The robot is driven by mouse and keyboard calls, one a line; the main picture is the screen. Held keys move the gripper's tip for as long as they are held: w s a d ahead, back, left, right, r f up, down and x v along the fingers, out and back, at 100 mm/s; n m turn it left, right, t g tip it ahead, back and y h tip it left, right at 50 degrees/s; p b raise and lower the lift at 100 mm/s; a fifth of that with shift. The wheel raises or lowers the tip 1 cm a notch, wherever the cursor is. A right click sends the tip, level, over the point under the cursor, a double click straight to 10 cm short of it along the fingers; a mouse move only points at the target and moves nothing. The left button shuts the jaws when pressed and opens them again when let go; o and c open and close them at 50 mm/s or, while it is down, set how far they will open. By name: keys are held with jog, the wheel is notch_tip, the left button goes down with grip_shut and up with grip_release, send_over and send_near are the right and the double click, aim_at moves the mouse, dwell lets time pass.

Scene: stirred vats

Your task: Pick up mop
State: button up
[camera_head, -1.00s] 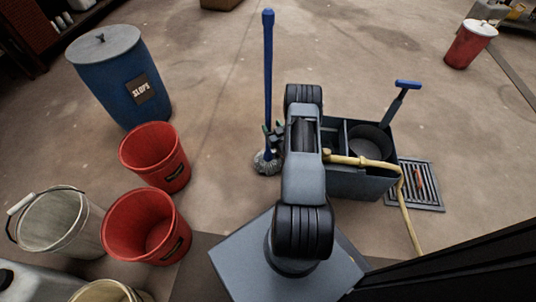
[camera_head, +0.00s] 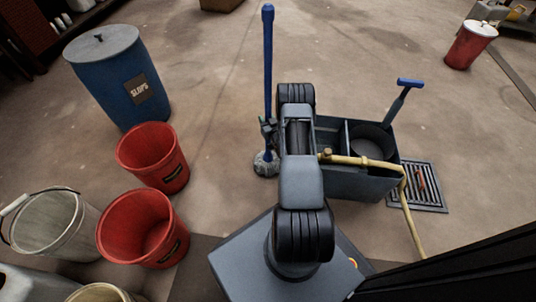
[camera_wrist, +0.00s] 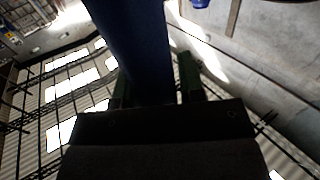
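The mop stands upright on the floor, with a long blue handle (camera_head: 268,60) and a grey mop head (camera_head: 265,164) at its foot. My gripper (camera_head: 268,128) is low on the handle in the head view, just above the mop head, and partly hidden by my arm. In the wrist view the blue handle (camera_wrist: 135,45) runs between the two green fingers of my gripper (camera_wrist: 156,88). The fingers are very near the handle on both sides; I cannot tell whether they press on it.
A grey divided mop bucket (camera_head: 350,185) with a blue-handled wringer (camera_head: 408,84) and a yellow hose (camera_head: 360,160) stands right of my arm. A blue slops drum (camera_head: 105,75) and red buckets (camera_head: 152,157) are at left. A floor grate (camera_head: 425,187) lies at right. Floor behind the mop is clear.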

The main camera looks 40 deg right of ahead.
grip_shut()
